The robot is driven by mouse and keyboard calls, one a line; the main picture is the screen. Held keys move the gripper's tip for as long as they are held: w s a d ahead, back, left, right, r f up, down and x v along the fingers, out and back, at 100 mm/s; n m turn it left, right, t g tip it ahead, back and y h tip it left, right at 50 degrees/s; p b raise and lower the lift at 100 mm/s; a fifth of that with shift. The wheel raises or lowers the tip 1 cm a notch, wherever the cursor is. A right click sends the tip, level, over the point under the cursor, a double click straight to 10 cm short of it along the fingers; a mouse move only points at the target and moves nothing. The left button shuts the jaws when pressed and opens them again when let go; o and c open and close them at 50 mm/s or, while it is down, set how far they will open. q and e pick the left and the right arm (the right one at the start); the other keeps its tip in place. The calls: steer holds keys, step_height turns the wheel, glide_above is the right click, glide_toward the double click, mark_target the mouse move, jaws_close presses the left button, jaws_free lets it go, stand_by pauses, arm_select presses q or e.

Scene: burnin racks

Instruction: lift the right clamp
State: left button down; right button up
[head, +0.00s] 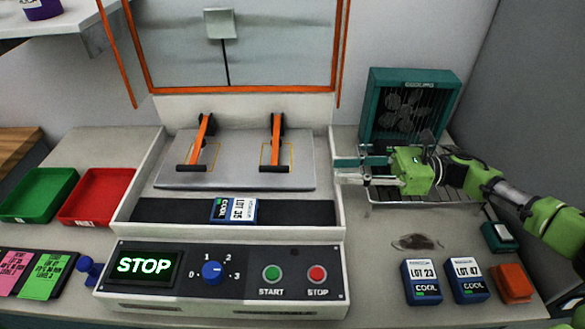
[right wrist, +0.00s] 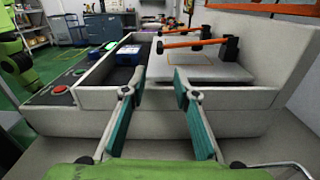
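Two orange clamps with black grips stand on the grey plate (head: 240,178) inside the open machine. The right clamp (head: 277,140) lies lowered, its bar reaching forward from a black post at the back; the left clamp (head: 202,140) lies the same way. In the right wrist view an orange clamp bar (right wrist: 182,44) shows beyond the machine's side wall. My right gripper (head: 336,171) is at the machine's right wall, to the right of the right clamp and apart from it. Its fingers (right wrist: 157,80) are spread with nothing between them. My left gripper is not in view.
A blue box labelled LOT 35 (head: 234,210) sits on the black strip before the plate. A teal fan (head: 408,105) stands behind my right gripper, over a wire rack (head: 415,195). Two blue lot boxes (head: 422,281) (head: 467,279) lie front right. Green and red trays (head: 96,195) are at left.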

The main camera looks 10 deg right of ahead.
mark_target(300, 178)
steer(key=a+p, duration=0.1)
steer(key=a, duration=0.2)
steer(key=w+a+p, duration=0.1)
steer(key=a, duration=0.2)
steer(key=w+a+p, duration=0.1)
steer(key=a, duration=0.3)
steer(key=shift+r, duration=0.25)
steer(key=shift+w+a+f+p, duration=0.15)
steer(key=shift+a+p, duration=0.15)
steer(key=shift+a, duration=0.55)
jaws_close()
